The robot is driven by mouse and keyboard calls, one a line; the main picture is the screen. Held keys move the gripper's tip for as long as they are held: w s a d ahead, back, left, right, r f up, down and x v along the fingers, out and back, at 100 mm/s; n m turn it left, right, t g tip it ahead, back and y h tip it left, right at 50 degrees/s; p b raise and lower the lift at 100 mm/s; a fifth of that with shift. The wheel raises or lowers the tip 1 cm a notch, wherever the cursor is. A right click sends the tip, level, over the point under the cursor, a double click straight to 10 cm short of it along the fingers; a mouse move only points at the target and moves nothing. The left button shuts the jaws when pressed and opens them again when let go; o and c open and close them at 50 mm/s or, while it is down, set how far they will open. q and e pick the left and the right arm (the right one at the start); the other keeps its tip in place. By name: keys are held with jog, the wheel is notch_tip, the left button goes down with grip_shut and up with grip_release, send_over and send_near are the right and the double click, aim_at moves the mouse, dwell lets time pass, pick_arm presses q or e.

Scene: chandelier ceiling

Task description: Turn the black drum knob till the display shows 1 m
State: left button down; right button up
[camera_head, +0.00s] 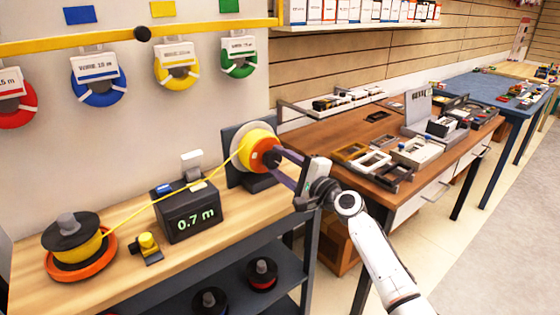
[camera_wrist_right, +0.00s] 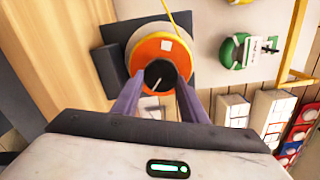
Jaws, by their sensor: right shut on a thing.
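The black drum knob (camera_wrist_right: 160,75) sits at the centre of the orange drum face in the right wrist view, with a light line marked on it. The drum (camera_head: 262,150) stands on the right end of the bench, wound with yellow cord. The display (camera_head: 190,216) reads 0.7 m. My right gripper (camera_head: 277,157) reaches the drum from the right. In the right wrist view its two purple fingers (camera_wrist_right: 158,88) lie on both sides of the knob, shut on it. In the head view the knob is hidden by the fingers. My left gripper is not in view.
A yellow cord (camera_head: 150,205) runs from the drum over the display box to a black-flanged spool (camera_head: 70,236) at the left. A small yellow-topped device (camera_head: 148,246) stands before the box. Coloured coils (camera_head: 97,82) hang on the wall. A brown table (camera_head: 345,138) stands to the right.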

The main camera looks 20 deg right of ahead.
jog(key=shift+f, duration=0.1)
dwell(0.3)
jog(key=o, duration=1)
jog(key=shift+o, duration=0.2)
jog(key=v, duration=1)
jog(key=shift+s+p, duration=0.2)
jog(key=shift+p, duration=0.25)
